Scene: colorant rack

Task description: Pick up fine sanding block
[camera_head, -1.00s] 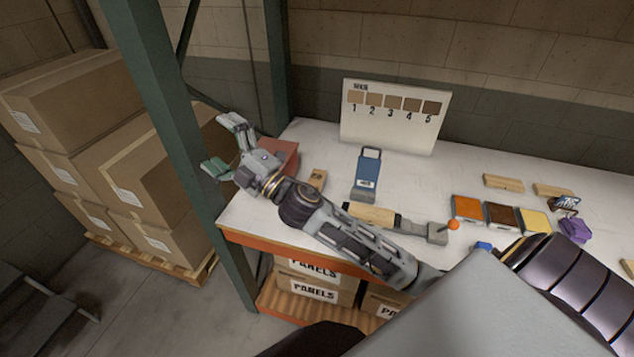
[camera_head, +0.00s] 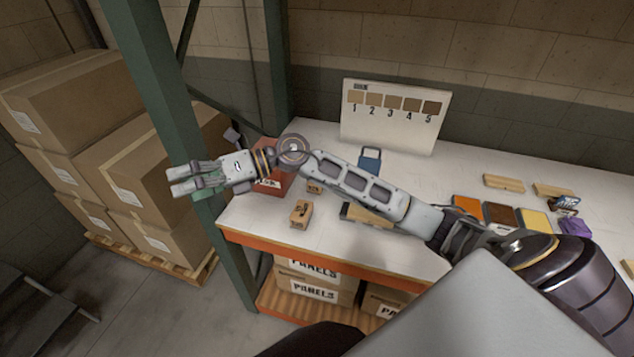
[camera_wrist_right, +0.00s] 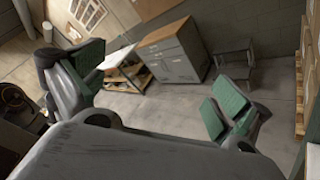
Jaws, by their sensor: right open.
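Two small wooden blocks with dark markings lie on the white bench top (camera_head: 262,215). The nearer block (camera_head: 302,213) is in front of my forearm in the head view; the farther block (camera_head: 314,187) is partly covered by my arm. The markings are too small to read, so I cannot tell which is the fine sanding block. My right gripper (camera_head: 174,182) is open and empty, left of both blocks and past the bench's left end. The right wrist view shows its green-padded fingers (camera_wrist_right: 155,78) spread apart, with no block between them. My left gripper is not in view.
A green rack post (camera_head: 172,130) stands close to my right gripper. A red box (camera_head: 273,186) is partly hidden under my wrist. A blue-handled tool (camera_head: 369,160) and a numbered board (camera_head: 393,130) stand behind my arm. Colored pads (camera_head: 500,214) lie at right.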

